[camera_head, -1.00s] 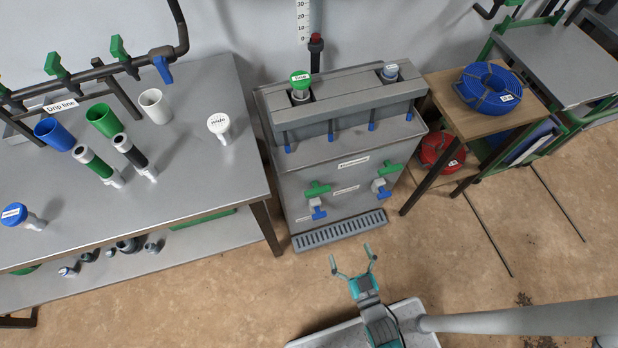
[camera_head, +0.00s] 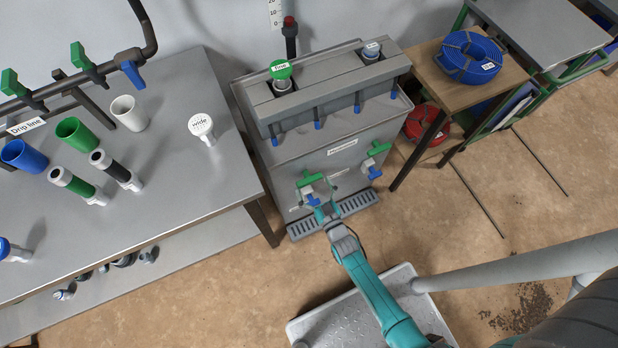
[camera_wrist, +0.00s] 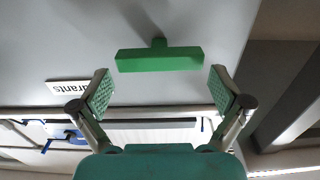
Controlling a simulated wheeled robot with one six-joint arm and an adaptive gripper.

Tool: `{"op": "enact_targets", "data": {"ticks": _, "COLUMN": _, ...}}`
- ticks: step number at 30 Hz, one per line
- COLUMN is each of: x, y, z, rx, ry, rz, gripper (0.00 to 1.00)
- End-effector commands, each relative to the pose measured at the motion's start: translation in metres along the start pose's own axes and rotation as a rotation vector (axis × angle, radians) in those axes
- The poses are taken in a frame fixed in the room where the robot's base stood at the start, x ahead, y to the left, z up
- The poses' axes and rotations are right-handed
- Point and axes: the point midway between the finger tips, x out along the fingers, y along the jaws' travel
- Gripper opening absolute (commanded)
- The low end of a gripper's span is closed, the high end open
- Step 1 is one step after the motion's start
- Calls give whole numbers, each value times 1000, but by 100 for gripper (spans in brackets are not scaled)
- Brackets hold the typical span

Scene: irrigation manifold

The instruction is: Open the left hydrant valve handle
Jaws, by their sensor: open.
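The left hydrant's green T-shaped handle (camera_head: 309,179) is on the front of the grey cabinet (camera_head: 290,157). My gripper (camera_head: 320,190) is in front of it, and its fingers partly cover this hydrant. In the wrist view the green handle (camera_wrist: 160,60) shows as a wide bar lying crosswise between and just beyond the fingertips. My gripper (camera_wrist: 161,82) is open there, with a finger on each side and a gap to each end of the bar. A blue part (camera_head: 312,201) of the left hydrant shows beside my fingers. The right hydrant's green handle (camera_head: 378,149) is up to the right.
A drain grate (camera_head: 360,203) lies at the cabinet's foot. A workbench (camera_head: 225,165) with cups and nozzles stands at left. A wooden side table (camera_head: 440,90) with a blue hose coil (camera_head: 468,57) stands at right. The floor right of the cabinet is mostly clear.

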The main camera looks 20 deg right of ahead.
Motion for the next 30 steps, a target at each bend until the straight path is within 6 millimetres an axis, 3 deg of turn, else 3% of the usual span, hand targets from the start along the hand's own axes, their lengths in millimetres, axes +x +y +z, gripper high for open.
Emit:
{"op": "enact_targets", "data": {"ticks": 7, "x": 27, "y": 0, "z": 0, "rx": 0, "ry": 1, "rz": 0, "gripper": 100}}
{"op": "enact_targets", "data": {"ticks": 18, "x": 30, "y": 0, "z": 0, "rx": 0, "ry": 0, "rz": 0, "gripper": 100}}
{"op": "enact_targets", "data": {"ticks": 23, "x": 30, "y": 0, "z": 0, "rx": 0, "ry": 0, "rz": 0, "gripper": 60}}
{"op": "enact_targets", "data": {"ticks": 30, "x": 30, "y": 0, "z": 0, "rx": -12, "ry": 0, "rz": 0, "gripper": 59}}
